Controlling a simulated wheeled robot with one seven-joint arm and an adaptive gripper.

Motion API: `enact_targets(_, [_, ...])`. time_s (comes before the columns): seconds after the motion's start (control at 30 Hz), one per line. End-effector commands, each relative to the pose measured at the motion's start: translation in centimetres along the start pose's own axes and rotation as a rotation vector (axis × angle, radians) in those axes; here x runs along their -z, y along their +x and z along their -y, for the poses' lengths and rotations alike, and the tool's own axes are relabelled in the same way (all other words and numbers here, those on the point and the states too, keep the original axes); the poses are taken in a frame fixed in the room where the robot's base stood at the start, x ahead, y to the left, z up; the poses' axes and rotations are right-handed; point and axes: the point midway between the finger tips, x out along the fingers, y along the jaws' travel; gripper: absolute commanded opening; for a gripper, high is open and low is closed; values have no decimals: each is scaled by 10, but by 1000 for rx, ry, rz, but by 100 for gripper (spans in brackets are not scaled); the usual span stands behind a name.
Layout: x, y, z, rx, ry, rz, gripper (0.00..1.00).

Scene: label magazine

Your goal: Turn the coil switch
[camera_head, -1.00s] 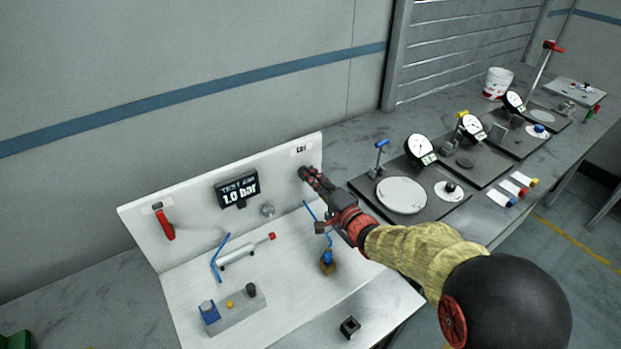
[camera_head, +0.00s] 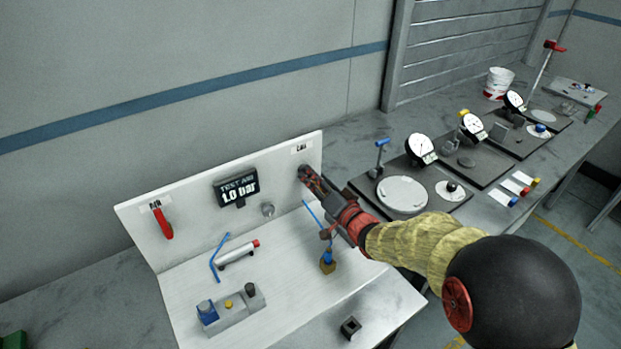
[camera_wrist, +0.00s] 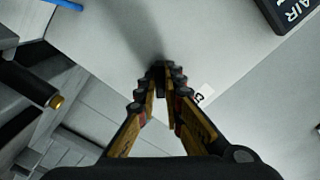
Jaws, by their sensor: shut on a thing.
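The coil switch is a small dark knob (camera_head: 303,170) at the right end of the white upright panel (camera_head: 284,160), under a small label (camera_head: 300,149). My gripper (camera_head: 308,177) reaches it from the lower right. In the wrist view my gripper (camera_wrist: 161,82) has its fingers closed together on the dark knob (camera_wrist: 159,66), with the label (camera_wrist: 203,96) just to the right. The fingers hide most of the knob, so I cannot tell which way it points.
A display (camera_head: 236,190) reads 1.0 bar. A red AIR handle (camera_head: 163,224) hangs at the left. A cylinder (camera_head: 238,255), a valve block (camera_head: 230,312) and a blue-topped fitting (camera_head: 327,262) stand on the white base. Dial gauges (camera_head: 421,149) stand on plates to the right.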

Motion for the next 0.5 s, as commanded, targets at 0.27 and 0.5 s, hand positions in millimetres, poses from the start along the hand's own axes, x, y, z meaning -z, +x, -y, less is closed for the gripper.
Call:
enact_targets(0.27, [-2,-1,-2,-4,-17,3,0])
enact_targets(0.5, [-2,-1,-2,-4,-16,3,9])
